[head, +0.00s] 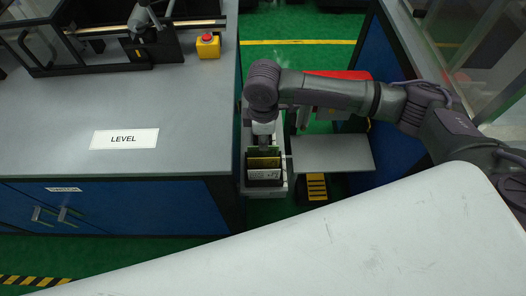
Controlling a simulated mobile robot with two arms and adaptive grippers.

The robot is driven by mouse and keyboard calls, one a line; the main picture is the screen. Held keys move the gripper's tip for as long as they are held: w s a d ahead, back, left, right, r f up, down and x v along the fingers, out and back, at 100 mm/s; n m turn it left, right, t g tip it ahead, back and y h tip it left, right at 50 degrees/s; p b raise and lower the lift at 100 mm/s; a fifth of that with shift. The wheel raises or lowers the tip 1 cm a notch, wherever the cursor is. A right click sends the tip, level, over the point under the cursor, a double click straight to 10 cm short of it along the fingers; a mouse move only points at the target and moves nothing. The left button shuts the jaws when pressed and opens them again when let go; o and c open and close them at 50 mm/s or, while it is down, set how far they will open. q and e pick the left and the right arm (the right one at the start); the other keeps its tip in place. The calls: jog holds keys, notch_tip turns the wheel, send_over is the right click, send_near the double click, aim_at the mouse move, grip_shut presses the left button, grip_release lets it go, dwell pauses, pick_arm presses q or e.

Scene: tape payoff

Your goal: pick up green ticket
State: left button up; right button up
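A green ticket (267,152) shows as a thin strip at the back of a small holder (283,182) in the gap between the benches. A yellow card (264,163) and a pale printed card (263,174) stand in front of it. My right gripper (264,146) points down just above and behind the green ticket. The gripper's fingers are small and dark, so I cannot tell whether they are open or shut, or whether they touch the ticket. My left gripper is not in view.
A grey shelf plate (335,153) lies right of the holder, with a red object (340,75) behind my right arm. A pale surface (330,250) fills the front.

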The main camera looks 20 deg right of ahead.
aim_at(263, 153)
notch_tip(263, 153, down, 6)
jog(key=shift+w+r, duration=0.1)
jog(key=shift+w, duration=0.05)
dwell(0.3)
grip_shut()
